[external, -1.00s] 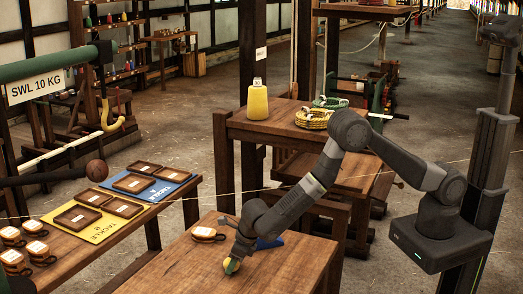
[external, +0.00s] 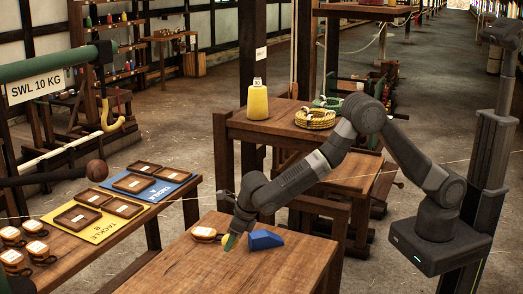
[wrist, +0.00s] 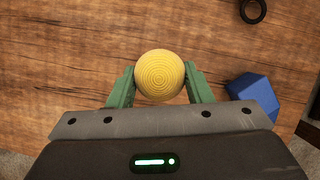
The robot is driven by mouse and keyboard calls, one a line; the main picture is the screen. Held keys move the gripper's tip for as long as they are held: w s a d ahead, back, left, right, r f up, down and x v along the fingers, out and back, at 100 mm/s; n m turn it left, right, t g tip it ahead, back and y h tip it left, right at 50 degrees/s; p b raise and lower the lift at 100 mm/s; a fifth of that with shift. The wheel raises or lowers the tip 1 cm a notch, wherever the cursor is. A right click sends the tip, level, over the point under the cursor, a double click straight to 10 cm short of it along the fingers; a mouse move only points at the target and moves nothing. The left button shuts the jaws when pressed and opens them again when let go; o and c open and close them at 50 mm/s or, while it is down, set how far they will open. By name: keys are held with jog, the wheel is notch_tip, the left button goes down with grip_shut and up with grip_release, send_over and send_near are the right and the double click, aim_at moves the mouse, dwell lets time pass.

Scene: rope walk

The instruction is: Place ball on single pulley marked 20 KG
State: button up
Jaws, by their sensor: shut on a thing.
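My gripper (wrist: 160,85) has green fingers on either side of a yellow ball (wrist: 160,75) with fine ring grooves, and is shut on it. In the external view my gripper (external: 231,242) is low over the near wooden table, beside a blue block; the ball is mostly hidden there. An orange-brown pulley (external: 204,233) with a pale label lies on this table, just left of the gripper. Several similar labelled pulleys (external: 36,249) lie on the left table. Their markings are too small to read, so I cannot tell which says 20 KG.
The blue block (external: 264,240) lies right of the gripper, also in the wrist view (wrist: 256,94). A dark ring (wrist: 253,10) shows at the wrist view's top right. Yellow and blue boards with brown trays (external: 76,216) cover the left table. The near table's front (external: 220,275) is clear.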

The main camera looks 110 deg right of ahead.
jog(key=w+d+r+m, duration=0.1)
jog(key=w+d+r, duration=0.15)
jog(key=d, duration=0.65)
jog(key=m+h, duration=0.1)
jog(key=m, duration=0.1)
send_over(206, 232)
jog(key=s+a, duration=0.1)
notch_tip(206, 232, down, 4)
jog(key=shift+r+g+p, duration=0.15)
jog(key=shift+g+p, duration=0.15)
jog(key=shift+f+p, duration=0.4)
jog(key=shift+f, duration=1.8)
jog(key=shift+s, duration=0.1)
jog(key=shift+f, duration=0.2)
jog(key=o, duration=1)
jog(key=shift+r, duration=0.1)
